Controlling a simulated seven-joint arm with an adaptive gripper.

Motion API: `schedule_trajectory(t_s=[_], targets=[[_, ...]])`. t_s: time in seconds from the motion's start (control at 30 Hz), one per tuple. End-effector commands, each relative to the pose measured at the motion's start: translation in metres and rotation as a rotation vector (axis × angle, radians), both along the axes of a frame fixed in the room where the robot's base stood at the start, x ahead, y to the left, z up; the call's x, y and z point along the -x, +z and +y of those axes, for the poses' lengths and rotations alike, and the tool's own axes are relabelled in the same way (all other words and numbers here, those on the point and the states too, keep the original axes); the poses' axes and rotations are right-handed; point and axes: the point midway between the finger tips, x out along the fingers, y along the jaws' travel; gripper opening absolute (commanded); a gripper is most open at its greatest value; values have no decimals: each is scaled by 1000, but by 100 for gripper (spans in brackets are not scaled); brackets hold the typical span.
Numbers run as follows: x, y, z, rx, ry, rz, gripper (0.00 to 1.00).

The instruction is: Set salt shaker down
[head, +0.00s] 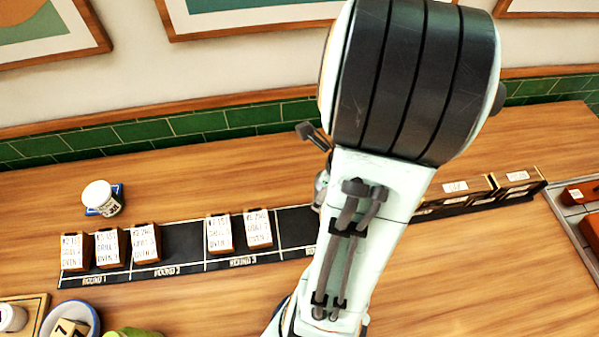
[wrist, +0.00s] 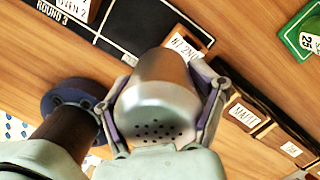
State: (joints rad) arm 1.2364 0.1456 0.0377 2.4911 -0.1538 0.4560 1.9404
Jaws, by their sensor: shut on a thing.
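The salt shaker (wrist: 155,105), a silver metal cylinder with a holed cap, is between the two fingers of my gripper (wrist: 162,92) in the wrist view. The gripper is shut on its sides, and the holed end faces the camera. The shaker hides part of a labelled wooden block (wrist: 188,45) and the black strip's edge. Whether its far end touches the counter cannot be told. In the head view my arm hides the shaker and most of the gripper.
The black round strip (head: 183,245) carries several labelled wooden blocks (head: 145,243). A white jar (head: 101,197) stands on a blue square at left. A dark brown cylinder (wrist: 65,135) with a dark blue disc is close left of the gripper. Bare counter (head: 220,185) lies behind the strip.

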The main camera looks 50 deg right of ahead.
Motion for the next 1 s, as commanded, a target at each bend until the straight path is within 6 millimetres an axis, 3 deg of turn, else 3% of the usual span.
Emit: schedule_trajectory(t_s=[0.27,0.47,0.57,0.73,0.9,1.0], targets=[[2,3,2,-3,-27,1,28],[-33,8,7,4,75,0,28],[-64,9,23,7,198,-2,27],[-114,9,71,9,454,-4,27],[-139,8,115,6,638,-5,27],[-144,6,129,3,691,-2,26]])
